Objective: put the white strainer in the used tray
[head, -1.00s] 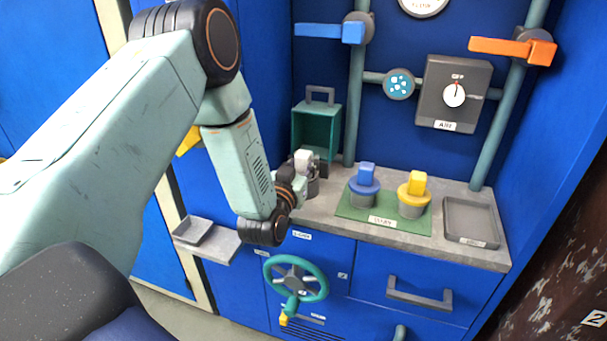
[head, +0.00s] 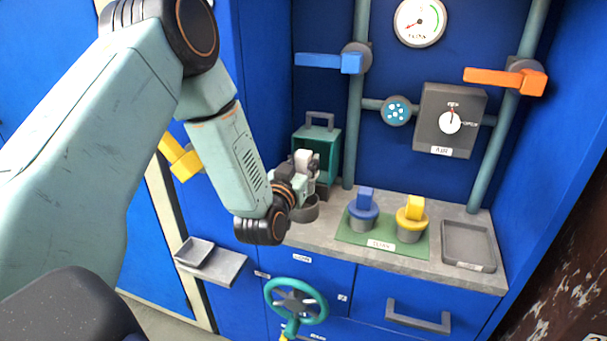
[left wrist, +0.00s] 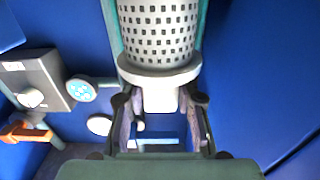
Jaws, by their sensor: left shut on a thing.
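My left gripper (head: 296,184) is shut on the white strainer (head: 307,161), over the left part of the counter. In the left wrist view the strainer (left wrist: 158,28) is a white perforated cylinder with a wide rim. The fingers (left wrist: 161,103) grip the tab beyond that rim. A round grey cup (head: 306,209) stands just below the gripper, partly hidden by it. A shallow grey tray (head: 447,226) lies empty at the counter's right end; its label is too small to read. My right gripper is not in view.
A blue-topped piece (head: 363,211) and a yellow-topped piece (head: 411,215) stand on a green mat (head: 346,231) between the cup and the tray. An open teal box (head: 331,147) is behind the gripper. A smaller grey tray (head: 186,256) sits on a low left shelf.

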